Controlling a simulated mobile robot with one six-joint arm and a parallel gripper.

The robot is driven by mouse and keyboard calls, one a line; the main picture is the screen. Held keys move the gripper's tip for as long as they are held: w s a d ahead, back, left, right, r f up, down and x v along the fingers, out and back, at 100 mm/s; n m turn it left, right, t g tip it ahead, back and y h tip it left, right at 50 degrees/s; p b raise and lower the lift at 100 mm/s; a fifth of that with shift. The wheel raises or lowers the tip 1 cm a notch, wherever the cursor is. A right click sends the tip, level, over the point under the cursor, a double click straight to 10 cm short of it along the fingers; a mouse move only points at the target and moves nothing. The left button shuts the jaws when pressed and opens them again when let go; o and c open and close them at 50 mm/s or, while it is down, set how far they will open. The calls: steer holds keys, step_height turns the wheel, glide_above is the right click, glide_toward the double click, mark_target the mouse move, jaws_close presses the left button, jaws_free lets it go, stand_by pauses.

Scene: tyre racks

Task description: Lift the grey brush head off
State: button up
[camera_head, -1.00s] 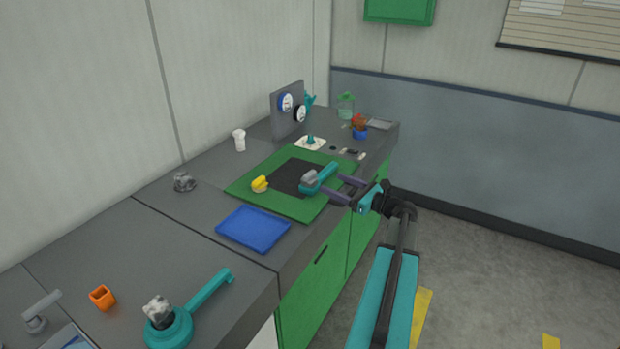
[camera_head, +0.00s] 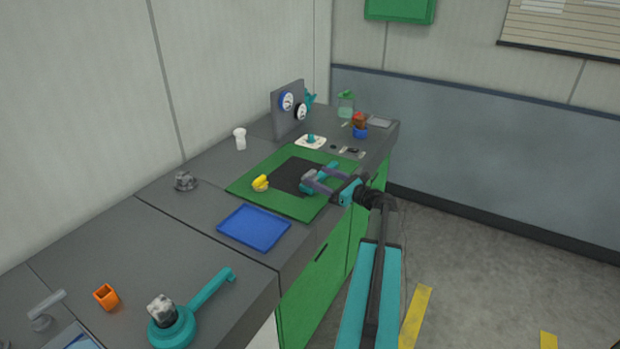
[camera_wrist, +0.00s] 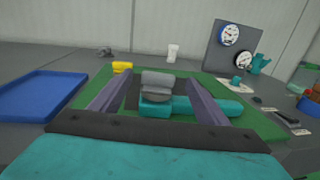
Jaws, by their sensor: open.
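The grey brush head (camera_wrist: 158,82) sits on a teal tool body (camera_wrist: 190,105) that lies on the green mat (camera_head: 260,199) with its black centre. In the wrist view the grey head is between the two fingers of my gripper (camera_wrist: 155,90), apart from both. My gripper is open. In the head view my gripper (camera_head: 315,178) reaches in from the right over the mat, and its fingers partly hide the grey head and the teal body (camera_head: 325,175). I cannot tell how the head is fixed to the body.
A yellow piece (camera_head: 260,183) lies on the mat's left part. A blue tray (camera_head: 253,227) is in front of the mat.

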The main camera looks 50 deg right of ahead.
mark_target(310, 172)
steer(key=w, duration=0.1)
steer(key=w+p, duration=0.1)
steer(key=w, duration=0.1)
steer(key=shift+w+a+r+p, duration=0.15)
steer(key=shift+w+a+p, duration=0.1)
steer(key=shift+p, duration=0.15)
steer(key=shift+w+a, duration=0.15)
steer(key=shift+w, duration=0.5)
steer(key=c, duration=1.2)
steer(key=shift+r+b, duration=0.45)
steer(key=shift+r, duration=0.55)
steer(key=s+a+r+b, duration=0.1)
steer(key=s+b, duration=0.1)
steer(key=s, duration=0.6)
steer(key=s+a+r+b, duration=0.1)
steer(key=s+a+b, duration=0.1)
steer(key=s, duration=0.5)
steer(key=shift+s+r, duration=0.4)
